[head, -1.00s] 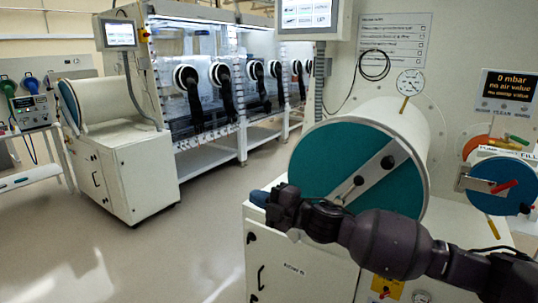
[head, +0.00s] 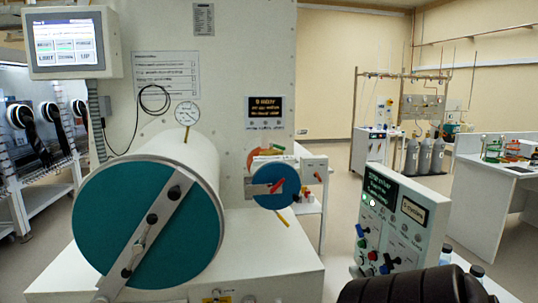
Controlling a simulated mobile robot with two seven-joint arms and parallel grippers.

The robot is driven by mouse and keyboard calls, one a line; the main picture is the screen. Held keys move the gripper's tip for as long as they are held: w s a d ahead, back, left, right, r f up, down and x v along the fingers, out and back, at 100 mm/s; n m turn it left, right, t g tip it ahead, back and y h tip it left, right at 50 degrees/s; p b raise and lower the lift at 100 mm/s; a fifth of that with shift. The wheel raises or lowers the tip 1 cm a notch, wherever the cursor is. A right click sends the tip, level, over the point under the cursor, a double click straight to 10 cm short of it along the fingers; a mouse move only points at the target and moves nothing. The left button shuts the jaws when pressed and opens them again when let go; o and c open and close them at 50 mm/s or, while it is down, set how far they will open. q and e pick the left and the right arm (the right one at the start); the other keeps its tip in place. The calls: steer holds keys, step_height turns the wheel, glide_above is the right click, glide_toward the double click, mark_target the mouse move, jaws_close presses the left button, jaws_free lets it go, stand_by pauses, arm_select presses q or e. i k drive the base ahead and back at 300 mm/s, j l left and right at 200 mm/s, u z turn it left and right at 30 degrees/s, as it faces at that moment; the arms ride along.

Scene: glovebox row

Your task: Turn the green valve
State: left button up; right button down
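I cannot pick out the green valve with certainty. A control box (head: 408,222) at the right carries red, blue and green knobs or lights.
The large white cylinder with a teal round door (head: 105,220) and a diagonal grey bar fills the left. A touch screen (head: 66,42) hangs at the upper left. Gas cylinders (head: 411,158) and a white table (head: 490,190) stand at the back right, with open floor before them.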

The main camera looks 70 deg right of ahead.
mark_target(278, 146)
steer(key=z, duration=1.2)
steer(key=i+z, duration=0.75)
steer(key=k+l, duration=0.05)
